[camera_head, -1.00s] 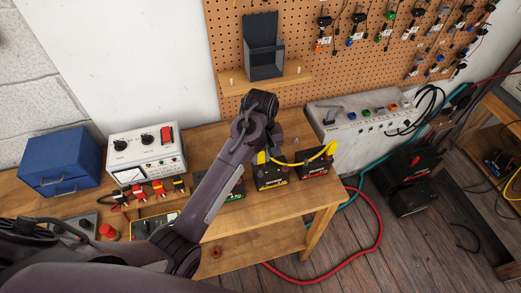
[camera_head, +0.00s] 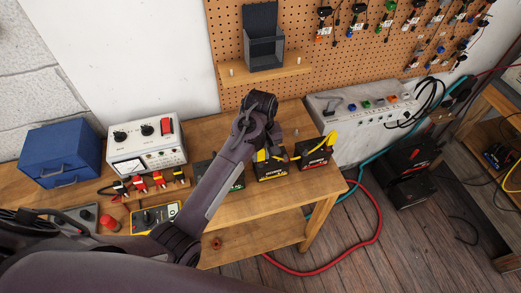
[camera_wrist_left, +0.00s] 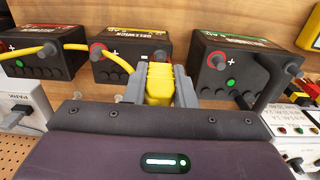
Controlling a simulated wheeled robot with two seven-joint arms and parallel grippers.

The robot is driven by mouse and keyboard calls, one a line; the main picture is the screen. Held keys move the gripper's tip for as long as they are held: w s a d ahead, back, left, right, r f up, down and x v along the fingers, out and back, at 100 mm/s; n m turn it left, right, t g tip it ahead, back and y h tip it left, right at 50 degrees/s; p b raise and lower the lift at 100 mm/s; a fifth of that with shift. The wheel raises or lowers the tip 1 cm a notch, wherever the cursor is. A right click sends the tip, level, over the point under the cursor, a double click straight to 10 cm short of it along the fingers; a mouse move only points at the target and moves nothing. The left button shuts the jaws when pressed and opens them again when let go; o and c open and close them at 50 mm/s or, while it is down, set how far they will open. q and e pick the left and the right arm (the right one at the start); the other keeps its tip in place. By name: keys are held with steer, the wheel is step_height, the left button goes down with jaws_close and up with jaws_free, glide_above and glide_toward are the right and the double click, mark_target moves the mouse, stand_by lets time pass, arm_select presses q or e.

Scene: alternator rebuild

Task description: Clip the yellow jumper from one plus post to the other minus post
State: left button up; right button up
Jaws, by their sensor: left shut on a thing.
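Three dark batteries stand in a row on the bench. The yellow jumper (camera_head: 320,145) arcs between the red-labelled battery (camera_head: 313,156) and the yellow-labelled middle battery (camera_head: 271,171). Its far end is at the red-labelled battery's outer end, by the plus post at the wrist view's left edge. My left gripper (camera_wrist_left: 160,82) is shut on the jumper's near yellow clip (camera_wrist_left: 158,88), just in front of the middle battery's minus side. The middle battery's red-ringed plus post (camera_wrist_left: 98,51) is bare. The green-labelled battery (camera_wrist_left: 240,72) stands beside it.
A white meter box (camera_head: 147,145), a blue drawer box (camera_head: 60,155) and a yellow multimeter (camera_head: 155,217) stand left on the bench. A grey socket panel (camera_head: 365,118) is behind the batteries at right. A red cable (camera_head: 378,225) lies on the floor.

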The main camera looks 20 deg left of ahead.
arm_select(q)
steer(key=shift+f, duration=0.15)
steer(key=o, duration=0.8)
steer(key=shift+r+p, duration=0.3)
steer(key=shift+r, duration=4)
